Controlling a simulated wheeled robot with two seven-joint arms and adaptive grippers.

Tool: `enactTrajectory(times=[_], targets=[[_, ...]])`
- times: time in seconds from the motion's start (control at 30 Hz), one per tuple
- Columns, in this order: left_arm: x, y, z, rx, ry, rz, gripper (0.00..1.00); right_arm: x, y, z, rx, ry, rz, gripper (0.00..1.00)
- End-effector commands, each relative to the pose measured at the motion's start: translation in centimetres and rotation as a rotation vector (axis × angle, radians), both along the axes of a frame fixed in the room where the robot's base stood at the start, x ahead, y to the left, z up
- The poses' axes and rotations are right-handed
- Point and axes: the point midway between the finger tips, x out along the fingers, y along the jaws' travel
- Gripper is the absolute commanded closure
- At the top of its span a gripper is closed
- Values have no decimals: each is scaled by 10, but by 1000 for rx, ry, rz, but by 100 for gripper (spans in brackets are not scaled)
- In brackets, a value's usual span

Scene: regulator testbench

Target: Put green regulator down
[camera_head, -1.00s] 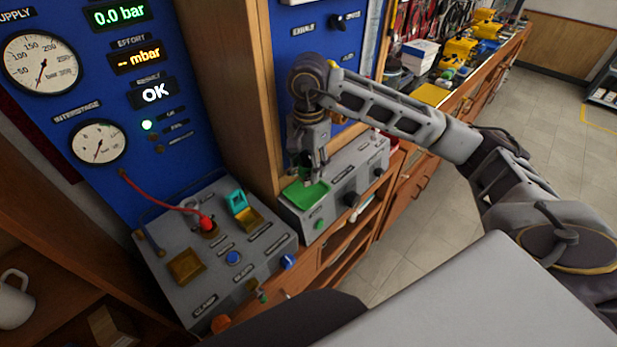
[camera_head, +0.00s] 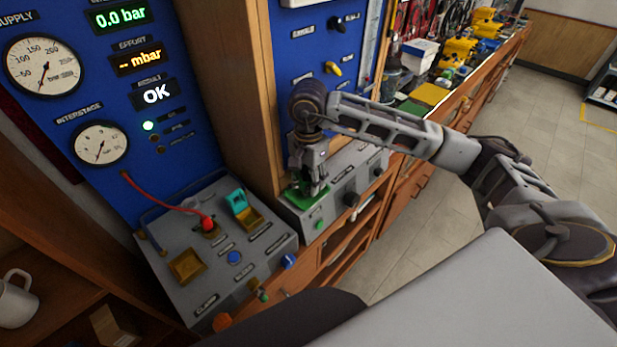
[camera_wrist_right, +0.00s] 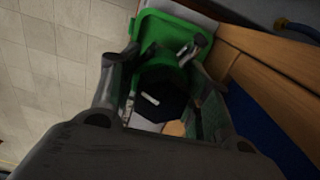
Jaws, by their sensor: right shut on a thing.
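My right gripper (camera_head: 312,190) points down over the green pad (camera_head: 296,203) on the grey box of the right-hand bench station. In the right wrist view, my right gripper (camera_wrist_right: 160,88) is shut on the green regulator, and its fingers stand on either side of a dark round part with a pale mark, the green regulator (camera_wrist_right: 163,94). The green pad (camera_wrist_right: 153,28) lies just beyond it. Whether the regulator touches the pad is hard to tell. In the head view the fingers mostly hide the regulator. My left gripper is not in view.
A grey test panel (camera_head: 200,277) with a red hose, brass recesses and a teal clip stands to the left. A wooden post (camera_head: 222,90) rises close by the right arm. Yellow and green items (camera_head: 429,94) crowd the bench behind. A white mug (camera_head: 14,299) is at lower left.

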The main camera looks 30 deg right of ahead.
Motion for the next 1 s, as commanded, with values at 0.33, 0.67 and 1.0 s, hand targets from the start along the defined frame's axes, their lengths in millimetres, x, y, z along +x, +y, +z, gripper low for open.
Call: enactTrajectory(times=[0.33,0.67,1.0], targets=[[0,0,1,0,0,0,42,1,0,-3,0,-3,-1,96],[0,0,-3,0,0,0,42,0,0,-6,0,-1,0,44],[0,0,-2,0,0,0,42,0,0,-6,-1,-1,-1,44]])
